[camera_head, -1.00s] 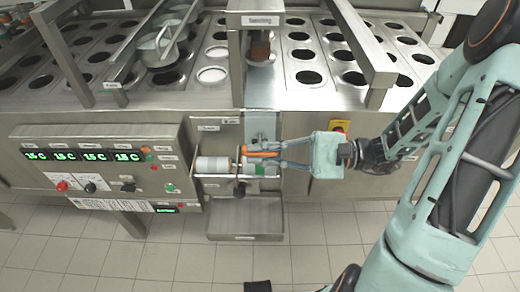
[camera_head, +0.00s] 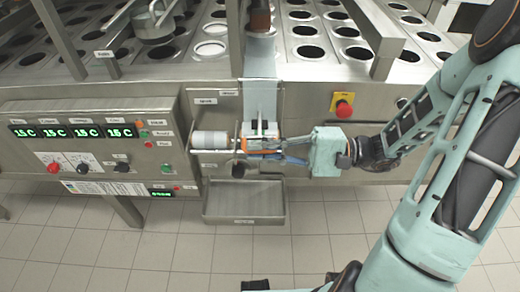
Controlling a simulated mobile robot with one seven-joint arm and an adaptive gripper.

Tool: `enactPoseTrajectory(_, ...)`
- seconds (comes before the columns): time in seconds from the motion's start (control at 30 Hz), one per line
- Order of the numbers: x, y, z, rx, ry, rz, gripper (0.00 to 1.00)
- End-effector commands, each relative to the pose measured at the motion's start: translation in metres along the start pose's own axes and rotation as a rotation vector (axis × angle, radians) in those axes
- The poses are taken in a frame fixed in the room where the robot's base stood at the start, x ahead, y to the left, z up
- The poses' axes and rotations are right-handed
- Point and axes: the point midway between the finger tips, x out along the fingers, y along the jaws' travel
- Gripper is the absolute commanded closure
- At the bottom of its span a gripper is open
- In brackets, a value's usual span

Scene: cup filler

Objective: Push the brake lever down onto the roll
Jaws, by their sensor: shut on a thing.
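The roll (camera_head: 210,140) is a grey-white cylinder lying sideways in a small bracket on the machine's front. The brake lever (camera_head: 262,144) appears as an orange piece at the right of the roll. My gripper (camera_head: 277,148) comes in from the right, with its fingers shut around the orange piece. The fingers cover part of the lever, so whether it touches the roll cannot be told.
A control panel (camera_head: 85,132) with green displays is at the left. A red button (camera_head: 343,108) on a yellow plate sits just above my gripper's body. An empty steel tray (camera_head: 245,218) hangs below the roll. Metal posts rise above.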

Motion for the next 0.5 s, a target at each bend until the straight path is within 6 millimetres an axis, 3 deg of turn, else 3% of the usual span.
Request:
enactPoseTrajectory(0.27, -0.0011, 0.0054, -0.0024, 0.007, 0.008, 0.010, 1.00)
enactPoseTrajectory(0.3, -0.0012, 0.0055, -0.0023, 0.007, 0.008, 0.010, 0.88)
enactPoseTrajectory(0.43, -0.0011, 0.0053, -0.0023, 0.006, 0.007, 0.010, 0.74)
enactPoseTrajectory(0.5, -0.0009, 0.0047, -0.0021, 0.006, 0.007, 0.009, 0.74)
